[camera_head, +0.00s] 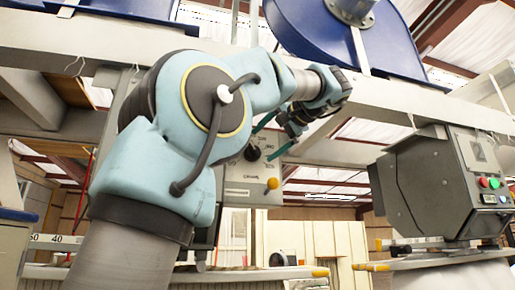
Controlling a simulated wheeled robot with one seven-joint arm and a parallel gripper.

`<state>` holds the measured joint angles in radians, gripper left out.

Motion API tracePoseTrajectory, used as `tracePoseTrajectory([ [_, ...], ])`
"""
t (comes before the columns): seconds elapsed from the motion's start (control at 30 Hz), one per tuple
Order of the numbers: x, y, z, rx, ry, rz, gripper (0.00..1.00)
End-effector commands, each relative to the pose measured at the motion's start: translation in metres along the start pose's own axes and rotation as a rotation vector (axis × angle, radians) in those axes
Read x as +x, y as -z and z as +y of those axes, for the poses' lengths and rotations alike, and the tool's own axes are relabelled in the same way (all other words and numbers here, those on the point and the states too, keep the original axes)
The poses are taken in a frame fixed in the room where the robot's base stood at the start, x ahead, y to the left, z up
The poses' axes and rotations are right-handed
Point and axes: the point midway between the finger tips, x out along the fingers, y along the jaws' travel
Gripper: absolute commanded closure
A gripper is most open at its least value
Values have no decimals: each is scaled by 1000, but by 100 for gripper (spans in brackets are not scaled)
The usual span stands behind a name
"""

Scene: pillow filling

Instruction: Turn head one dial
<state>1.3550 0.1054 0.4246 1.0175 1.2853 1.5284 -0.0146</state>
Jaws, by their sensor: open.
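A black dial (252,153) sits on the face of a light grey control panel (240,172) in the middle of the head view. White markings or lettering show around it, too small to read. My gripper (262,144) is open, its two teal fingers pointing left toward the panel. The fingertips are close to the dial, one above and one below its right side. I cannot tell whether they touch it. My arm hides the left part of the panel.
An orange-yellow knob (272,183) sticks out low on the same panel. A second grey machine head (432,185) with red and green buttons stands at the right. A grey beam (420,98) and blue hoppers (310,35) are overhead. Open space lies between the two heads.

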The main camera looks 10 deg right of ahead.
Motion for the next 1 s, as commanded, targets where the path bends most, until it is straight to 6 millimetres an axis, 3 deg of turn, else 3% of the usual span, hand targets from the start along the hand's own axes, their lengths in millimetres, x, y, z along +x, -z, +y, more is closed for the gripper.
tracePoseTrajectory([
  [0.1, 21, 1, -3, 2, 2, -4, 5],
  [0.3, 44, 1, -2, 1, 1, -1, 5],
  [0.7, 50, 0, 0, 0, 1, 0, 6],
  [1.0, 50, 0, 0, 0, 1, 0, 40],
])
